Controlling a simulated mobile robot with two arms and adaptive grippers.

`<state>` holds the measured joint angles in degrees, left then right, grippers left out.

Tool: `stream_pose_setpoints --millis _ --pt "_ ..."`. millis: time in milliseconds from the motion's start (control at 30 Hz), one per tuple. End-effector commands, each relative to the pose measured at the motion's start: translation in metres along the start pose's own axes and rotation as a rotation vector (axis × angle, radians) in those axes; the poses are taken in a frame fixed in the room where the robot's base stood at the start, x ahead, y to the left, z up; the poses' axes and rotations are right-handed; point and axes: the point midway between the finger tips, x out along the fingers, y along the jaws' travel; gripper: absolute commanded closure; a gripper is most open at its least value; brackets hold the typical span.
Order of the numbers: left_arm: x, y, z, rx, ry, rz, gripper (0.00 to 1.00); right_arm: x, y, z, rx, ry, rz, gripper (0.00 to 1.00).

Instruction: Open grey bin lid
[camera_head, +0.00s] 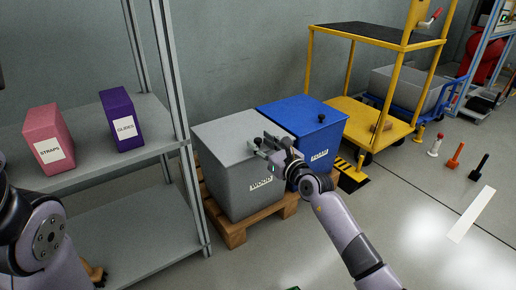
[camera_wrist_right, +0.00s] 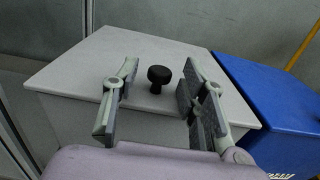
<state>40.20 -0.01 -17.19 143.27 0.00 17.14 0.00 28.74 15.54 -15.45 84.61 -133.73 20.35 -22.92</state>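The grey bin (camera_head: 235,180), labelled WOOD, stands on a wooden pallet beside the blue bin. Its grey lid (camera_head: 222,130) is closed and lies flat; it also fills the middle of the right wrist view (camera_wrist_right: 100,62). A black knob (camera_wrist_right: 158,77) stands up from the lid. My right gripper (camera_head: 263,145) is over the front part of the lid. In the right wrist view its open fingers (camera_wrist_right: 155,90) are on either side of the knob, with gaps on both sides. The fingers of my left gripper are not in view; only part of my left arm shows at the left edge.
The blue bin (camera_head: 302,118) with its own black knob stands close on the right. A metal shelf (camera_head: 90,165) with a pink box (camera_head: 48,138) and a purple box (camera_head: 122,120) is on the left. A yellow cart (camera_head: 350,106) is behind right.

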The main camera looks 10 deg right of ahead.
Motion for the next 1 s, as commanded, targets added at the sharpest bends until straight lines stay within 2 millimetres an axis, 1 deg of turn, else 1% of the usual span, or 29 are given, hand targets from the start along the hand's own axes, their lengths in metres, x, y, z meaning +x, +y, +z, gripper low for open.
stream_pose_setpoints --millis 33,200,533,1000 --pt "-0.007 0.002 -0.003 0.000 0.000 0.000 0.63 0.007 0.000 -0.003 0.000 -0.002 0.001 0.60" --pt "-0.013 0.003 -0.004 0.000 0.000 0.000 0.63 0.019 0.000 -0.001 -0.001 0.000 0.000 0.60" --pt "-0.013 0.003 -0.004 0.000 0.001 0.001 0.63 0.021 0.000 0.001 -0.001 0.000 0.000 0.60" --pt "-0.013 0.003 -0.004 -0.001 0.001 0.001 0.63 0.021 0.000 0.000 0.000 0.000 0.000 0.91"
